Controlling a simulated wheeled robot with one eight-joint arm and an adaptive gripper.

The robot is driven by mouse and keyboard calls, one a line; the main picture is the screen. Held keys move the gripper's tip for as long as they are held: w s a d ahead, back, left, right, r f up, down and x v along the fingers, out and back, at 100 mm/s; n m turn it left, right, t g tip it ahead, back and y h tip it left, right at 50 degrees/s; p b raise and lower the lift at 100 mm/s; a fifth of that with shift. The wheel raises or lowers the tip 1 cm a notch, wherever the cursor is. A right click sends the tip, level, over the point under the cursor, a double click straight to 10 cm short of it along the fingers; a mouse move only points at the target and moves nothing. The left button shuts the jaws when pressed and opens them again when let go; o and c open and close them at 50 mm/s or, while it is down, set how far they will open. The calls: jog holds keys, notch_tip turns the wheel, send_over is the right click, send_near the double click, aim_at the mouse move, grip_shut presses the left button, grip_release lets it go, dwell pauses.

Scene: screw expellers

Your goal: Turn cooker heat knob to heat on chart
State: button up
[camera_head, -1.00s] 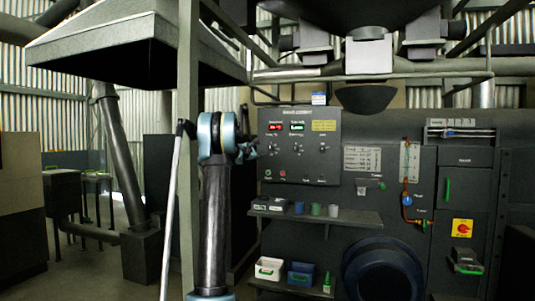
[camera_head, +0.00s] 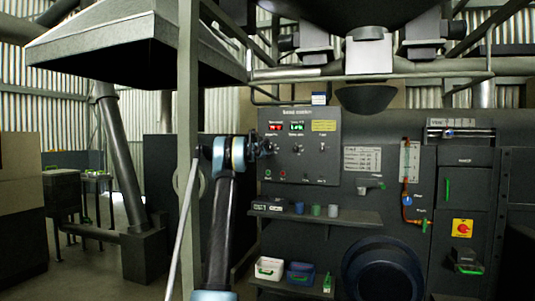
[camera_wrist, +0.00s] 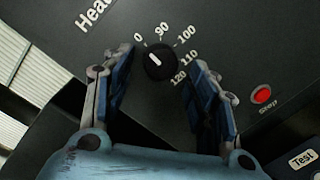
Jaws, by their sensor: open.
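The cooker heat knob (camera_wrist: 160,60) is black and round with a white pointer line, on a dark panel in the wrist view. Numbers 0, 90, 100, 110 and 120 run around it; the pointer slants to the upper left, towards the 0. My gripper (camera_wrist: 164,80) is open, one blue-grey finger on each side of the knob, and I see no contact. In the head view my gripper (camera_head: 266,148) is at the left part of the control panel (camera_head: 331,133) and covers the knob.
A red Stop button (camera_wrist: 262,94) sits right of the knob in the wrist view. In the head view, red and green displays (camera_head: 297,127) are above, and a shelf (camera_head: 340,217) with cups juts out below. A post (camera_head: 188,110) stands left of my arm.

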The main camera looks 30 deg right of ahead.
jog(key=shift+x, duration=0.85)
jog(key=c, duration=1.1)
jog(key=shift+o, duration=0.2)
jog(key=shift+d, duration=0.1)
jog(key=m, duration=0.4)
jog(key=shift+y, duration=0.3)
jog(key=m, duration=0.4)
jog(key=shift+s+r, duration=0.1)
jog(key=shift+r, duration=0.05)
jog(key=shift+m+y, duration=0.3)
